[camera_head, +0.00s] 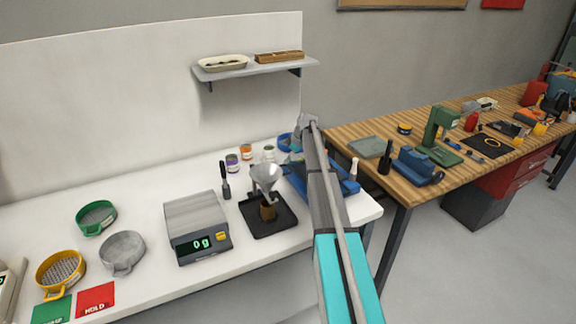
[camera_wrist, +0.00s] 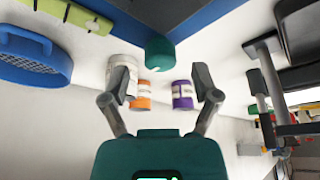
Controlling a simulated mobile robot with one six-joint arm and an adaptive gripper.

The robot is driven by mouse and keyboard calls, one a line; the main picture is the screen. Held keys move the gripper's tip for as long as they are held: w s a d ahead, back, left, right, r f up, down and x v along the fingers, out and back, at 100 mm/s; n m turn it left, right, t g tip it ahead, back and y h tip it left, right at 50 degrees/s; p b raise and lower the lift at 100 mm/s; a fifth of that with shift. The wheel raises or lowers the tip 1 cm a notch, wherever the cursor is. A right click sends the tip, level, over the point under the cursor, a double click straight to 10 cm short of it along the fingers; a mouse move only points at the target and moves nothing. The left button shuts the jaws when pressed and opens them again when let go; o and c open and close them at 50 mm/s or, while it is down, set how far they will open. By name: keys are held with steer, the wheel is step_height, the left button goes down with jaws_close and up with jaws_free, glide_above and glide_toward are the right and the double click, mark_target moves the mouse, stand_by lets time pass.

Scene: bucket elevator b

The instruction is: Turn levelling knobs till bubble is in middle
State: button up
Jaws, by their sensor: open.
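A blue device (camera_head: 349,187) stands at the right end of the white bench, partly hidden behind my arm. In the wrist view its dark blue side (camera_wrist: 205,18) runs along the top. A round teal knob (camera_wrist: 160,52) shows beside that side, ahead of my fingers and between their lines. A yellow-green strip with dark marks (camera_wrist: 75,13), perhaps the level vial, is at the top left; I cannot make out a bubble. My gripper (camera_wrist: 161,84) is open, with its fingers spread and nothing held; whether it touches the knob is not clear.
Jars with orange (camera_wrist: 142,96) and purple (camera_wrist: 182,96) labels and a white jar (camera_wrist: 122,70) show near my fingers. A blue sieve (camera_wrist: 35,58) is at left. A funnel (camera_head: 265,177) and a scale (camera_head: 196,222) stand on the bench. A wooden workbench (camera_head: 422,190) is at right.

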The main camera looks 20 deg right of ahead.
steer(key=shift+b+x, duration=0.6)
steer(key=shift+x, duration=0.35)
steer(key=shift+r, duration=0.1)
jaws_close()
steer(key=shift+s+m, duration=0.1)
steer(key=shift+m, duration=0.3)
